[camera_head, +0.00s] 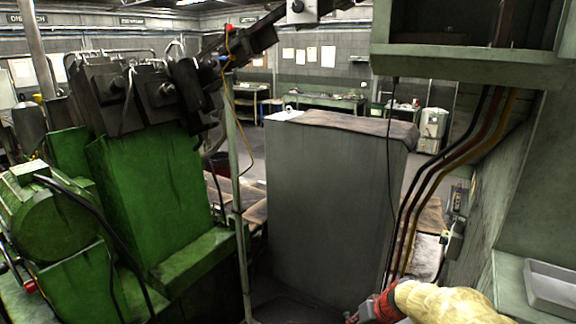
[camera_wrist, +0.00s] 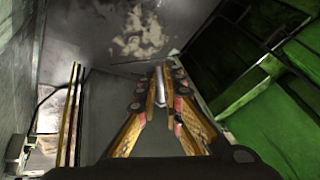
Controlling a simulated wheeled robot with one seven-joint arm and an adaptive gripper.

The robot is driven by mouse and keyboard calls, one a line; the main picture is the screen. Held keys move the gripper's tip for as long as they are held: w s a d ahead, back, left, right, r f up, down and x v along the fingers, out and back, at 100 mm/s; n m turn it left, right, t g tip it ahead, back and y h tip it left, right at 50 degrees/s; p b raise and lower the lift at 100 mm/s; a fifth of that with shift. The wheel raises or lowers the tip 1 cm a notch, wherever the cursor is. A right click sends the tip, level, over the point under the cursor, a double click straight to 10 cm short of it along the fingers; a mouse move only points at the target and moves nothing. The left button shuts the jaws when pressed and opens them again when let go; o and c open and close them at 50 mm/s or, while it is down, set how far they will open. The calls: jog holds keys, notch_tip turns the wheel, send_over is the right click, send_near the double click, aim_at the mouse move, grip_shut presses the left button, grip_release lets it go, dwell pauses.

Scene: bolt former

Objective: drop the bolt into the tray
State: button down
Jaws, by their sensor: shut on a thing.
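In the wrist view, my gripper (camera_wrist: 165,98) has its two orange-yellow fingers with pinkish pads converging near the middle. They are shut on a small silvery bolt (camera_wrist: 160,84), which shows as a pale strip between the fingertips; its ends are partly hidden by the fingers. A shallow light-grey tray (camera_head: 551,284) sits on a green-grey ledge at the right edge of the head view, cut off by the frame. The bolt and the fingertips cannot be made out in the head view. The tray is not recognisable in the wrist view.
A tall grey cabinet (camera_head: 330,200) stands in the middle of the head view. A green machine (camera_head: 155,200) fills the left, with a thin upright pole (camera_head: 238,170) beside it. Several cables (camera_head: 440,180) run down the right wall. A grey-green housing (camera_head: 470,68) overhangs at upper right.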

jog(key=shift+a+f+b, duration=0.3)
jog(key=shift+f+b, duration=0.1)
jog(key=shift+f, duration=0.25)
jog(key=shift+a+f+b, duration=0.25)
jog(key=shift+f+b, duration=0.15)
jog(key=shift+f, duration=0.25)
